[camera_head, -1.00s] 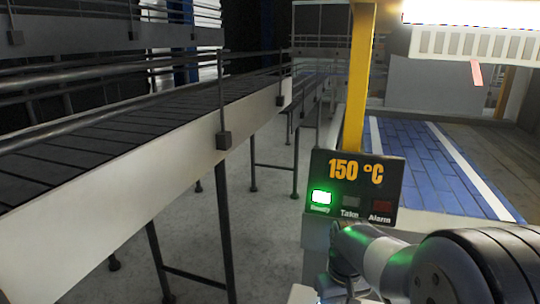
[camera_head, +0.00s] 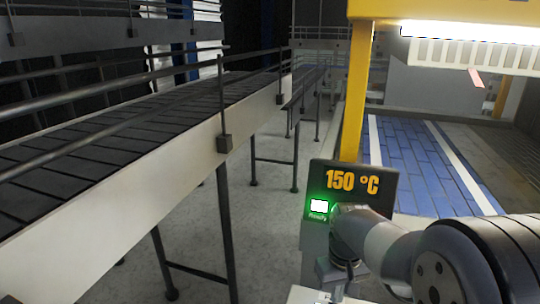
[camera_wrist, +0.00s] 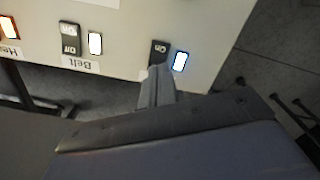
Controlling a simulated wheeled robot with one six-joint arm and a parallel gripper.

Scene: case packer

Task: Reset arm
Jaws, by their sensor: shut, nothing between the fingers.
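My gripper (camera_wrist: 158,88) shows in the wrist view as two grey fingers closed together with nothing between them. The fingertips are in front of a pale control panel (camera_wrist: 135,22), close to a dark switch (camera_wrist: 160,50) with a lit bluish-white lamp (camera_wrist: 181,61) beside it. I cannot tell whether they touch it. In the head view my arm (camera_head: 385,245) reaches in from the lower right, and the fingers cannot be made out there.
Another switch (camera_wrist: 69,38) labelled Belt has a lit white lamp (camera_wrist: 95,43); an orange-lit lamp (camera_wrist: 8,27) is further left. A dark display (camera_head: 350,181) reads 150 °C with a green Ready light (camera_head: 319,206). A conveyor (camera_head: 120,135) runs along the left. Blue slatted belt (camera_head: 410,170) lies behind.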

